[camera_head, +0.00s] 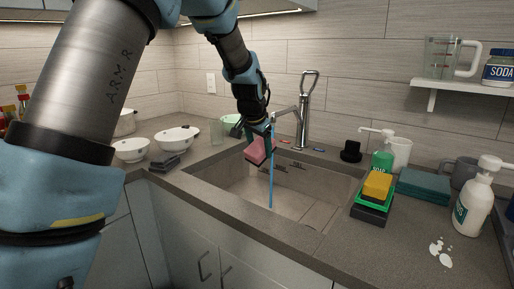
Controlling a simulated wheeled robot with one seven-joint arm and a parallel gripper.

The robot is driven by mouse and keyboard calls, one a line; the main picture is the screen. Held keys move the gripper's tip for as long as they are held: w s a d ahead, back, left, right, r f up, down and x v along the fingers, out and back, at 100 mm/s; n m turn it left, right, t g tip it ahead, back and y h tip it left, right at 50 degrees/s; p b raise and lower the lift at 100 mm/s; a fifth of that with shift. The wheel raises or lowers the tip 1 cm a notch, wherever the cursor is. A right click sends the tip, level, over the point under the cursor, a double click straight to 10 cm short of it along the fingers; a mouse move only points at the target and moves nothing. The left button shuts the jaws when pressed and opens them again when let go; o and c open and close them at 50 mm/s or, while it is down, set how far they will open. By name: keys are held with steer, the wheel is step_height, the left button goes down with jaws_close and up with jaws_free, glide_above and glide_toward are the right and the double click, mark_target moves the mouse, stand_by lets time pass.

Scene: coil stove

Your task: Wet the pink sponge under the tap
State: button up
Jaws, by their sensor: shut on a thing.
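The pink sponge (258,151) is in my gripper (261,138), above the left part of the sink basin (300,205). My gripper points down and is shut on the sponge. The metal tap (303,112) stands behind the basin, with its spout reaching left toward the gripper. A thin blue stream of water (271,185) runs from the spout down into the basin. The stream passes along the right side of the sponge. I cannot tell whether it touches the sponge. Part of the sponge is hidden by the gripper fingers.
To the right are a yellow sponge (377,185), a green soap bottle (382,161), folded teal cloths (423,186) and a white pump bottle (474,205). A shelf (465,87) hangs at upper right.

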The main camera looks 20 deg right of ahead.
mark_target(257, 153)
steer(key=w+d+f+p, duration=0.1)
steer(key=w+d+p, duration=0.1)
steer(key=w+d, duration=0.3)
steer(key=shift+w+f, duration=0.35)
steer(key=shift+w, duration=0.35)
stand_by(0.4)
steer(key=shift+s+a+b, duration=0.5)
steer(key=shift+s+a, duration=0.3)
steer(key=shift+s, duration=0.25)
steer(key=shift+s+a+b, duration=0.55)
steer(key=shift+s+a, duration=0.3)
steer(key=shift+s, duration=0.15)
steer(key=shift+s+a+b, duration=0.5)
steer(key=shift+s+a, duration=0.3)
steer(key=shift+s, duration=0.25)
steer(key=shift+s+a+r+p, duration=0.35)
steer(key=shift+s+a+r, duration=0.35)
steer(key=shift+s+r, duration=0.25)
steer(key=shift+s+a+r+p, duration=0.35)
steer(key=shift+s+a+r, duration=0.35)
steer(key=shift+s+r, duration=0.2)
steer(key=shift+s+a+r, duration=0.15)
steer(key=shift+r, duration=0.05)
